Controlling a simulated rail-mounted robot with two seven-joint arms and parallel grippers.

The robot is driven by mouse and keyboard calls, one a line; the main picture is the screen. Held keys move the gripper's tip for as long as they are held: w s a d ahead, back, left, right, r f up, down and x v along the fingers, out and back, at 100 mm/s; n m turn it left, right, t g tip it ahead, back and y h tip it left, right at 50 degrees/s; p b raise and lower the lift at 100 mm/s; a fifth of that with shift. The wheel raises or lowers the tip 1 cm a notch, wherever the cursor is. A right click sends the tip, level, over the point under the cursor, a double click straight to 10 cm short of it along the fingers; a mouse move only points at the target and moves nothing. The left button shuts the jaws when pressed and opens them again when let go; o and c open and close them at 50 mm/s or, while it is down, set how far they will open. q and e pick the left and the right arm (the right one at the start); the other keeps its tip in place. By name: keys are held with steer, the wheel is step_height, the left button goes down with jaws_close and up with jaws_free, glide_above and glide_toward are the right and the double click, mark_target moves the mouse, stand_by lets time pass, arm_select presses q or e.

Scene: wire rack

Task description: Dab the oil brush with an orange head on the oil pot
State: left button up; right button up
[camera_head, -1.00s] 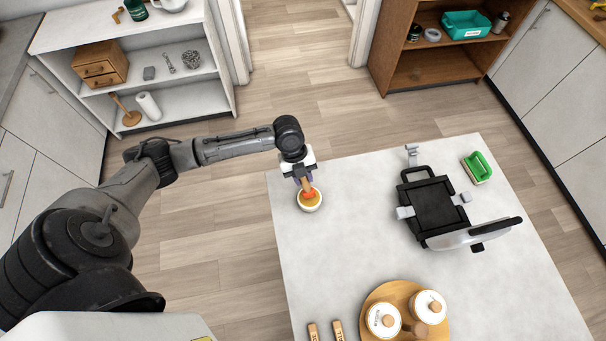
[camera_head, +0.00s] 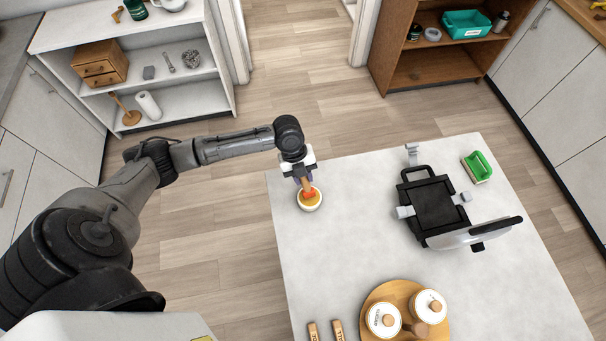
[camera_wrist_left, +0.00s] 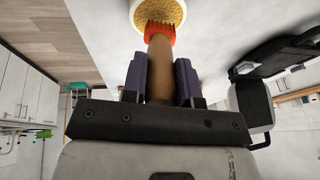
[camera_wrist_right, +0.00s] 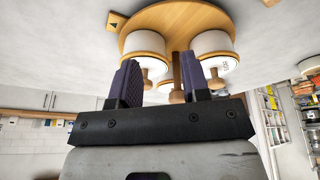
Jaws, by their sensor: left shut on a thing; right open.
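The oil brush has a wooden handle (camera_wrist_left: 158,70) and an orange head (camera_wrist_left: 160,31). My left gripper (camera_head: 302,178) is shut on the handle, with one finger on each side of it in the left wrist view (camera_wrist_left: 160,80). The oil pot (camera_head: 309,203) is a small white round bowl of golden oil near the far left corner of the table. In the left wrist view, the bristles meet the oil pot's (camera_wrist_left: 158,12) golden contents or overlap them. My right gripper (camera_wrist_right: 160,85) is open and empty. The right wrist view faces two lidded white jars.
A round wooden tray (camera_head: 374,299) holds two white jars (camera_head: 383,319) at the near edge of the white table (camera_head: 335,240). The table's middle is clear.

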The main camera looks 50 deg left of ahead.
arm_select(q)
steer(key=shift+f, duration=0.4)
stand_by(0.7)
steer(key=shift+f, duration=0.15)
stand_by(0.8)
step_height(320, 180, up, 3)
steer(key=p, duration=0.3)
step_height(320, 180, up, 4)
steer(key=p, duration=0.3)
stand_by(0.3)
stand_by(0.8)
